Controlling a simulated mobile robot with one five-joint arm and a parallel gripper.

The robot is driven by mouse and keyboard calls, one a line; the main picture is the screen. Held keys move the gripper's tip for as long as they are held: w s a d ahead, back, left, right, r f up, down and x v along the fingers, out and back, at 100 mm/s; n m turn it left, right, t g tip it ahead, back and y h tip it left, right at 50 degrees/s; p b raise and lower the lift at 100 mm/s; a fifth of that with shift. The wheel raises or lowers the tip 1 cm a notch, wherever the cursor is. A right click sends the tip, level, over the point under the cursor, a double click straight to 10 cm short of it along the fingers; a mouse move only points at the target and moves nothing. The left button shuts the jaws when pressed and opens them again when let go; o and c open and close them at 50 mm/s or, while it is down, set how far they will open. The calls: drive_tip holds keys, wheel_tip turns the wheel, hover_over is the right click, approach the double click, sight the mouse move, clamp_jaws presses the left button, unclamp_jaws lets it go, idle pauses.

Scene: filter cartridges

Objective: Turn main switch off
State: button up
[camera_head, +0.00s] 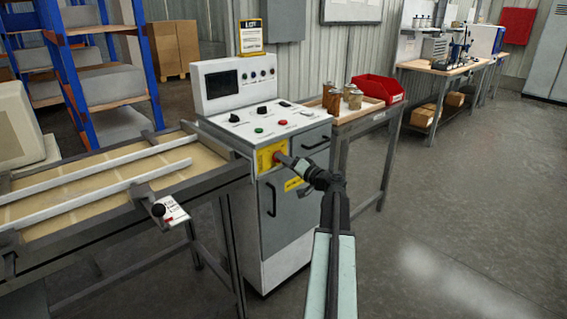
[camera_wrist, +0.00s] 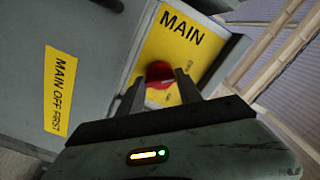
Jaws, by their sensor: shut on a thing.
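The main switch is a red knob (camera_wrist: 160,75) on a yellow plate marked MAIN (camera_wrist: 185,45), on the front of the grey control cabinet (camera_head: 290,222). In the head view the yellow plate (camera_head: 266,160) shows below the console top, and my gripper (camera_head: 284,161) reaches its right part and hides most of the knob. In the wrist view my gripper (camera_wrist: 160,95) has its two fingers on either side of the red knob, shut on it. Which way the knob points cannot be told.
A yellow label MAIN OFF FIRST (camera_wrist: 60,90) is on the cabinet door. A conveyor with rails (camera_head: 100,180) stands close on the left. A side table with brown cartridges (camera_head: 345,97) and a red bin (camera_head: 378,89) is on the right. The floor at right is clear.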

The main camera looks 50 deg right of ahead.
drive_tip(key=shift+w+d+r+n, duration=0.1)
drive_tip(key=shift+w+r+n, duration=0.15)
drive_tip(key=shift+n, duration=0.35)
drive_tip(key=o, duration=1.4)
drive_tip(key=shift+s, duration=0.1)
drive_tip(key=s, duration=0.5)
drive_tip(key=s+a, duration=0.1)
drive_tip(key=s, duration=0.2)
